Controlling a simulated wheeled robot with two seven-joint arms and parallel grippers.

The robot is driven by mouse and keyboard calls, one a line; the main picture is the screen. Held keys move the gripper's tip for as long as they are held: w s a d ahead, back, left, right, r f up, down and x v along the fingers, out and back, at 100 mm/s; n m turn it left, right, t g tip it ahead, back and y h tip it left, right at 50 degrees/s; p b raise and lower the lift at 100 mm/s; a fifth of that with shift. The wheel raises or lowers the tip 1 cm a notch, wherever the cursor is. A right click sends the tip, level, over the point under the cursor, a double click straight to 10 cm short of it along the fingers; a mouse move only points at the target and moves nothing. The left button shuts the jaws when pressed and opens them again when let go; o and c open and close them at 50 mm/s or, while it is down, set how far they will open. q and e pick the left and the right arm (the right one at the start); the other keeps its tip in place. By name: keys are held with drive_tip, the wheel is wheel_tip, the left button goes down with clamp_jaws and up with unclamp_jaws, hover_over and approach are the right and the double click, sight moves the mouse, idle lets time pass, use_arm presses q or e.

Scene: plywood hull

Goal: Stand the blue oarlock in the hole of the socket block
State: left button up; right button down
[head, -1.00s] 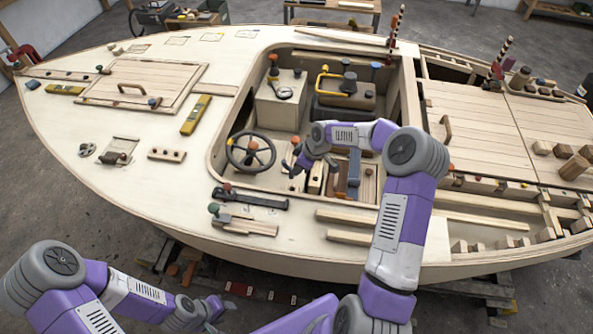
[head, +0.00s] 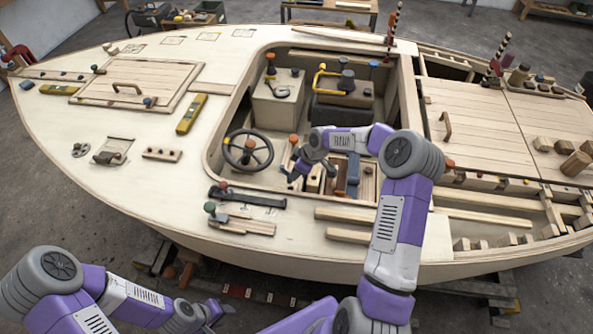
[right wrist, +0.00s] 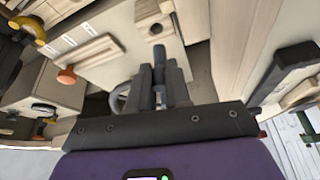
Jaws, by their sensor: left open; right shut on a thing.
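My right gripper (head: 293,170) reaches into the cockpit, to the right of the steering wheel. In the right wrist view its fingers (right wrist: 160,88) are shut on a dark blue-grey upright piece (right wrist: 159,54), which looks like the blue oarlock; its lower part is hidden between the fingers. Just beyond its tip is a pale wooden block (right wrist: 147,9) with a small dark spot, perhaps the socket block and its hole. I cannot tell whether the tip touches it. My left gripper (head: 216,312) is open and empty, low outside the hull.
The steering wheel (head: 248,151) stands close left of my right gripper. A blue block (head: 353,168) and wooden pieces crowd its right side. A black bar (head: 247,198) lies on the near deck. The pale deck at left has clear patches between small fittings.

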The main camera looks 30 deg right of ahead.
drive_tip(key=shift+f+b, duration=2.15)
drive_tip(key=shift+f, duration=1.2)
drive_tip(key=c, duration=1)
unclamp_jaws()
drive_tip(key=p+v, duration=0.2)
drive_tip(key=v, duration=0.5)
drive_tip(key=shift+r, duration=0.3)
drive_tip(key=shift+r, duration=0.1)
